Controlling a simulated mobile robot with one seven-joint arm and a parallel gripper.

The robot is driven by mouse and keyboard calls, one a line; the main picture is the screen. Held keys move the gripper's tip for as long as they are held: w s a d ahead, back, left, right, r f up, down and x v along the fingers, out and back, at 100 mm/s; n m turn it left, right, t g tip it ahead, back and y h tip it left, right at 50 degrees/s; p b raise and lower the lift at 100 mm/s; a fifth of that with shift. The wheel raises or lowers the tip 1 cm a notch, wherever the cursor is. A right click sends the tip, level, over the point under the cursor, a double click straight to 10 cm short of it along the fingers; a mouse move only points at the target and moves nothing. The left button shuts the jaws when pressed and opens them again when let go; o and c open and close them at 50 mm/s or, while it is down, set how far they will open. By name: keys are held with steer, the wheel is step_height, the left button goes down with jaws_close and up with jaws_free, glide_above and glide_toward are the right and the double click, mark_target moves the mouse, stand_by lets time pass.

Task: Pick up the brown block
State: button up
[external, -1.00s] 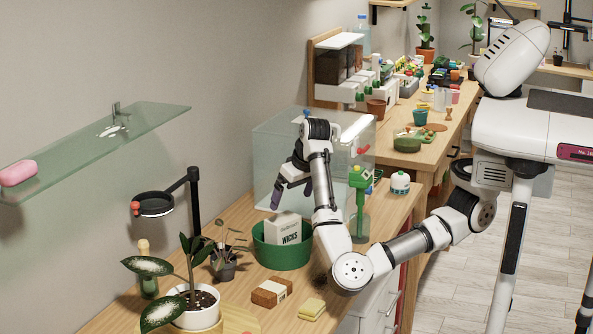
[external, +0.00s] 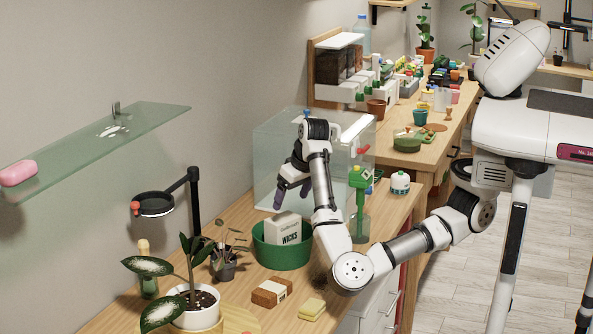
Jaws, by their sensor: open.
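The brown block (external: 269,293), with a pale paper band around it, lies on the wooden bench near its front edge, between the potted plant and a yellow sponge. My gripper (external: 285,196) is open and empty. It is up above the green tub, in front of the clear box, well behind and above the block. The block is fully in view, and nothing touches it from above.
A green tub (external: 260,258) holding a white wicks box (external: 283,229) stands behind the block. A spray bottle (external: 360,217) and clear box (external: 262,150) stand farther back.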

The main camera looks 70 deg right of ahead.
steer(key=a+f+n+g+y+b, duration=0.1)
steer(key=a+f+n+g, duration=0.1)
steer(key=a+n, duration=0.8)
steer(key=n+g, duration=0.2)
steer(key=n, duration=0.8)
glide_above(267, 290)
step_height(267, 290, down, 2)
steer(key=shift+y, duration=0.3)
steer(key=f, duration=0.8)
steer(key=shift+s+d+p, duration=0.2)
steer(key=shift+d+p, duration=0.05)
steer(key=shift+p, duration=0.15)
steer(key=shift+w+a+f+p, duration=0.15)
steer(key=shift+f+p, duration=0.35)
steer(key=shift+f, duration=0.85)
steer(key=shift+w+f+p, duration=0.1)
steer(key=shift+f+p, duration=0.35)
steer(key=shift+f, duration=0.9)
steer(key=c, duration=1.1)
steer(key=shift+r, duration=0.1)
